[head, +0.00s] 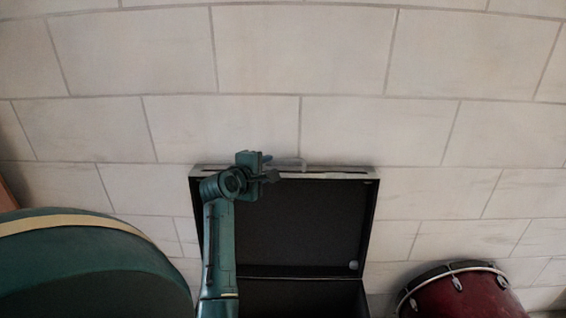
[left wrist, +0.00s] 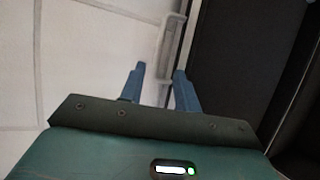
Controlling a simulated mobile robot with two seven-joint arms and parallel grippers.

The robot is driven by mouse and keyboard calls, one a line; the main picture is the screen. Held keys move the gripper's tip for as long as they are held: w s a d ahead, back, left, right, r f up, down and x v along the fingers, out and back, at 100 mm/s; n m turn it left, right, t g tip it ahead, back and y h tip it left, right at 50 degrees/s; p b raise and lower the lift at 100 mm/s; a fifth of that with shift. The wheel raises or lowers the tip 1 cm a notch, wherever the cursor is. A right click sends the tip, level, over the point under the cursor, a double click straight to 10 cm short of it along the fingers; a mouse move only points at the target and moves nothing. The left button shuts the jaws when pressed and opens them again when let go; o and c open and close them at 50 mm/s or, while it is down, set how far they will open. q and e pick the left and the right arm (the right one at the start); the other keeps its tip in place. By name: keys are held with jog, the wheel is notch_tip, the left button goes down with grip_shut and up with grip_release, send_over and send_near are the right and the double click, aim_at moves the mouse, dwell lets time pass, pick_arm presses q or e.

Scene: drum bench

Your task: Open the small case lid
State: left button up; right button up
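The small case has a black inside and a pale metal rim. Its lid (head: 300,225) is swung up from the lower part (head: 290,297), with its inside facing me. A pale handle (head: 290,163) is on the lid's top edge; it also shows in the left wrist view (left wrist: 171,48). My left gripper (head: 271,171) is at that top edge, left of its middle and close to the handle. Its blue fingers (left wrist: 160,82) are apart with nothing clearly between them, and the handle lies just beyond the tips. My right gripper is not in view.
A dark green drum (head: 85,275) with a tan band stands at the lower left, near my left arm. A red drum (head: 465,295) with metal fittings is at the lower right. Pale tiles (head: 330,50) behind the case are bare.

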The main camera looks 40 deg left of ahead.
aim_at(283, 160)
pick_arm(q)
jog(key=x, duration=0.9)
jog(key=shift+r, duration=0.1)
grip_shut()
dwell(0.4)
